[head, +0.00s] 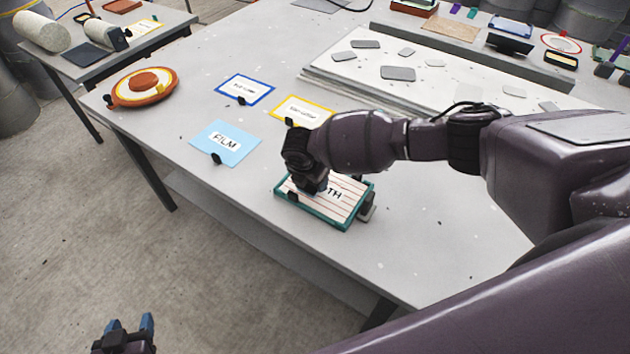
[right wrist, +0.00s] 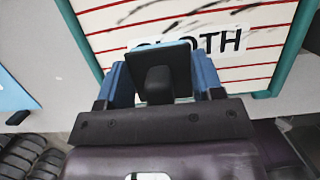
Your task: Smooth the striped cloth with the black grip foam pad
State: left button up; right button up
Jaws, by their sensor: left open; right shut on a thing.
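The striped cloth (head: 340,208), off-white with thin red lines and marked CLOTH, lies in a teal frame on the grey table. It fills the upper part of the right wrist view (right wrist: 262,72), with dark smears near the top. My right gripper (right wrist: 162,80) is shut on the black grip of a dark foam pad (right wrist: 166,56) over the cloth, covering part of the lettering. I cannot tell whether the pad touches the cloth. In the head view, my right gripper hides most of the pad. My left gripper (head: 128,328) is open and empty, low at the left, off the table.
A light-blue FILM card (head: 226,148), a blue-framed card (head: 244,90) and a yellow-framed card (head: 303,110) lie left of and behind the cloth. An orange round item (head: 143,87) sits at the far left. A raised pale panel (head: 430,75) spans the back. The table's right front is clear.

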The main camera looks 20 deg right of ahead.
aim_at(374, 192)
jog(key=shift+w+d+f+b, duration=0.1)
jog(key=shift+w+d+b, duration=0.15)
jog(key=shift+w+d, duration=0.45)
jog(key=shift+w+d+b, duration=0.2)
jog(key=shift+w+d, duration=0.25)
jog(key=shift+d, duration=0.45)
jog(key=shift+s+d+p, duration=0.55)
jog(key=shift+s+p, duration=0.15)
jog(key=shift+p, duration=0.45)
jog(key=shift+s+d, duration=0.5)
jog(key=shift+s, duration=0.05)
jog(key=shift+s+d, duration=0.5)
jog(key=shift+s, duration=0.15)
jog(key=shift+s+d, duration=0.45)
jog(key=shift+s, duration=0.2)
jog(key=shift+s+d, duration=1)
jog(key=shift+s, duration=0.25)
jog(key=shift+s+d, duration=0.95)
jog(key=shift+s, duration=0.35)
jog(key=shift+s+d, duration=1)
jog(key=shift+s, duration=0.25)
jog(key=shift+w, duration=0.1)
